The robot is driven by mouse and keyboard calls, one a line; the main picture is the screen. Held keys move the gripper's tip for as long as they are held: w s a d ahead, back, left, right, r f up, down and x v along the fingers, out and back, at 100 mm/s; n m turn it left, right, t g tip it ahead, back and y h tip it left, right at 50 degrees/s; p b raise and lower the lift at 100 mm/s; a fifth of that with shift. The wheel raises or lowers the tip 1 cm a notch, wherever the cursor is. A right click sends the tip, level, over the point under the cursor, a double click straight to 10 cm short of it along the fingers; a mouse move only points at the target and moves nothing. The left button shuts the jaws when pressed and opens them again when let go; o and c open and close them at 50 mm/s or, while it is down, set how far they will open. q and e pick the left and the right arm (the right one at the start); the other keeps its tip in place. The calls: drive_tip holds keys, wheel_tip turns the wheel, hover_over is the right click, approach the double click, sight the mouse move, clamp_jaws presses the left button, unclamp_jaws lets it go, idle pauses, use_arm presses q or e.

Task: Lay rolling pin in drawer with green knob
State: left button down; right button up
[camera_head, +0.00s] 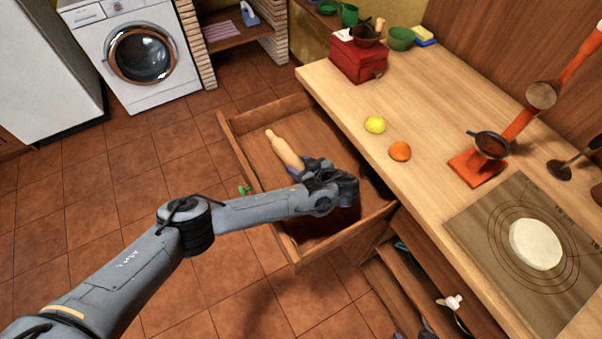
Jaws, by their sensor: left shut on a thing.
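The wooden rolling pin (284,151) is over the open top drawer (242,162). Its far end points away from me; its near end is hidden by the gripper. The drawer's green knob (244,190) shows on its front, at the left. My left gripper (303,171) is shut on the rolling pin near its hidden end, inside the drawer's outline. I cannot tell whether the pin touches the drawer floor. My right gripper is not in view.
The counter holds a lemon (375,124), an orange (400,151), a red box (358,58) and a mat (478,232) with dough (535,244). Below, another drawer with a white knob (450,302) stands partly open. Tiled floor is clear left of the drawer.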

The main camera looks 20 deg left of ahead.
use_arm(q)
drive_tip(key=shift+w+f, duration=0.1)
drive_tip(key=shift+f, duration=0.4)
drive_tip(key=shift+f+b, duration=0.55)
drive_tip(key=shift+f, duration=0.85)
drive_tip(key=shift+a, duration=0.1)
drive_tip(key=shift+f, duration=0.15)
drive_tip(key=shift+c, duration=2.1)
unclamp_jaws()
